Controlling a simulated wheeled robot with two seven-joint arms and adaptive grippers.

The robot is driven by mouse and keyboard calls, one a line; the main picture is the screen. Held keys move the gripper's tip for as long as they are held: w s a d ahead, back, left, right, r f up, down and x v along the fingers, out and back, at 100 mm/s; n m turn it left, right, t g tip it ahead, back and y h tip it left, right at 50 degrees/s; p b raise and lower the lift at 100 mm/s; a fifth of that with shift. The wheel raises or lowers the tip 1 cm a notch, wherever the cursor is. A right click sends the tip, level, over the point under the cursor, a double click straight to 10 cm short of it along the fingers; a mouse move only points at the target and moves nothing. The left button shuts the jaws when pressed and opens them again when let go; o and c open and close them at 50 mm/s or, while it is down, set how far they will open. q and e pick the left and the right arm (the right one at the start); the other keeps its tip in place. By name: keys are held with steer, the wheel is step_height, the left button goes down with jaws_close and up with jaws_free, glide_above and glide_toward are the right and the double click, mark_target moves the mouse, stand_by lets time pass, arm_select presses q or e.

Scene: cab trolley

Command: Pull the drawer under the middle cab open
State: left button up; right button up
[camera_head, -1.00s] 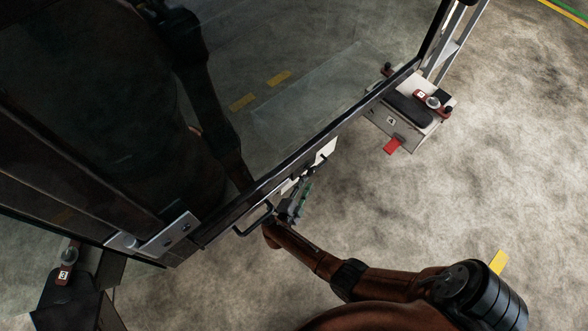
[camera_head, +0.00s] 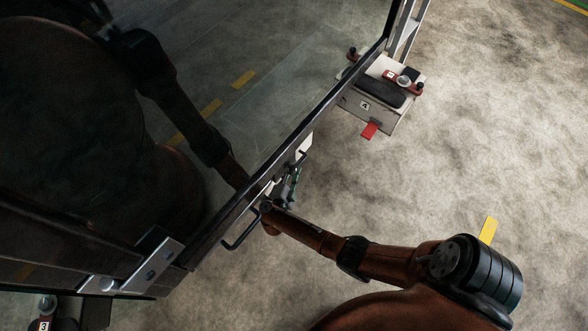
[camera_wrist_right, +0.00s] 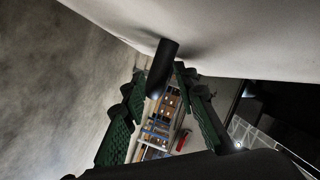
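A large dark glass cab panel (camera_head: 220,110) with a black frame fills the left of the head view. A black bar handle (camera_head: 238,232) sits on its lower edge. My right gripper (camera_head: 290,185) is beside that edge, near a small white plate (camera_head: 303,148), and is partly hidden. In the right wrist view its green fingers (camera_wrist_right: 163,118) are spread apart. A short black post (camera_wrist_right: 162,68) stands out from a pale surface (camera_wrist_right: 215,35) and shows between the fingers. I cannot tell whether they touch it. I cannot make out a drawer for certain. My left gripper is not in view.
A pale box marked 4 (camera_head: 362,104) with a red tab (camera_head: 369,130) stands beyond the panel. A part marked 3 (camera_head: 43,325) is at the lower left.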

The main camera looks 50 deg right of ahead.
jaws_close()
steer(key=shift+s, duration=0.15)
stand_by(0.4)
